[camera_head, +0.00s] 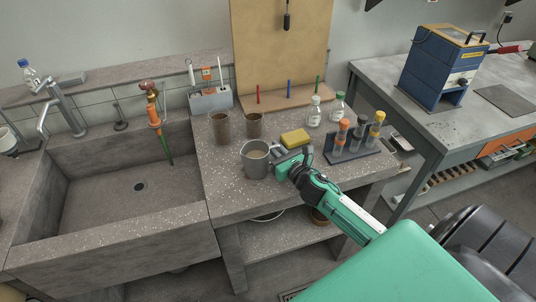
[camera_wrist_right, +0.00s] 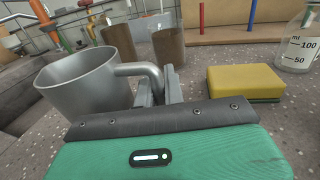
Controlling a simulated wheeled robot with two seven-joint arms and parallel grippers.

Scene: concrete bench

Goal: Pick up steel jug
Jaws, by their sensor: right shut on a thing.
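The steel jug (camera_head: 256,161) is a grey metal cup with a side handle, upright near the front of the speckled concrete bench (camera_head: 232,197). In the right wrist view the jug (camera_wrist_right: 84,84) is at the left, its handle reaching right to my gripper. My right gripper (camera_head: 281,159) comes in from the right and is shut on the jug's handle; its fingers (camera_wrist_right: 158,86) also show in the wrist view. I cannot tell whether the jug's base touches the bench. My left gripper is not in view.
A yellow sponge (camera_head: 295,138) lies just behind my right gripper. Two brown beakers (camera_head: 220,128) stand behind the jug. A rack of vials (camera_head: 352,146) is to the right, with bottles (camera_head: 315,112) behind. The sink (camera_head: 110,190) is at the left.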

